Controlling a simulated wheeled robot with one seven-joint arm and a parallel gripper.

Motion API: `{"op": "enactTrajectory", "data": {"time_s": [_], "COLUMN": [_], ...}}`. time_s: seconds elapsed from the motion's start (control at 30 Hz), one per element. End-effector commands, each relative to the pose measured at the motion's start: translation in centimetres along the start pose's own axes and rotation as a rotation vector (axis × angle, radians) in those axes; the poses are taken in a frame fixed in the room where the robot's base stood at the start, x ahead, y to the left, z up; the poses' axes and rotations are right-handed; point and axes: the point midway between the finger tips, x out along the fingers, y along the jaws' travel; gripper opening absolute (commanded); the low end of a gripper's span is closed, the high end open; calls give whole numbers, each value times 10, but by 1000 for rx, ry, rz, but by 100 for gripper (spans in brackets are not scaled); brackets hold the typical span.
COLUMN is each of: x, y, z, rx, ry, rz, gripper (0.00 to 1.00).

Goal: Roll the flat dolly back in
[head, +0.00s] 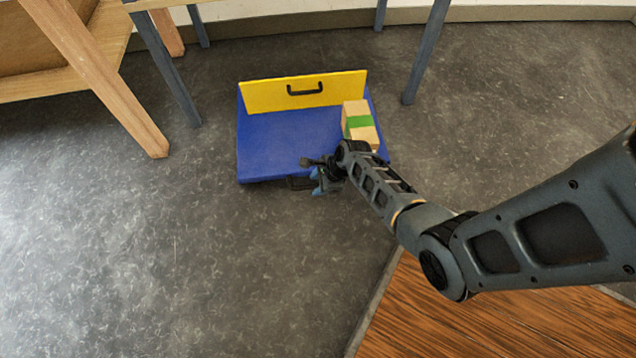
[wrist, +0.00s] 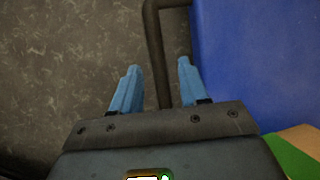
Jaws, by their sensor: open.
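The flat dolly (head: 285,145) is a blue platform with a yellow upright board (head: 305,91) along its far edge, which carries a black handle (head: 305,89). It stands on the grey floor. My gripper (head: 318,182) is low at the dolly's near edge, beside a second dark handle (head: 299,184) there. In the wrist view my blue fingers (wrist: 156,85) are open, with the dark handle bar (wrist: 156,50) running between them. The blue platform (wrist: 255,60) is to the right. I cannot tell whether the fingers touch the bar.
A cardboard box with a green band (head: 359,124) sits on the dolly's right side. Grey table legs (head: 425,55) stand behind it, and a wooden frame (head: 105,75) is at the left. A wooden surface (head: 490,318) is at the lower right. The floor in front is clear.

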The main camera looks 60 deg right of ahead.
Motion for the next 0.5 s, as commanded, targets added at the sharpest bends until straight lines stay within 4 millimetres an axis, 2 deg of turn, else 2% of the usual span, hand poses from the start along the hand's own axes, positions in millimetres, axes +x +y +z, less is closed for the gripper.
{"op": "enactTrajectory", "data": {"time_s": [0.13, 0.5], "x": [0, 0], "y": [0, 0], "z": [0, 0], "rx": [0, 0], "ry": [0, 0], "rz": [0, 0], "gripper": [42, 7]}}
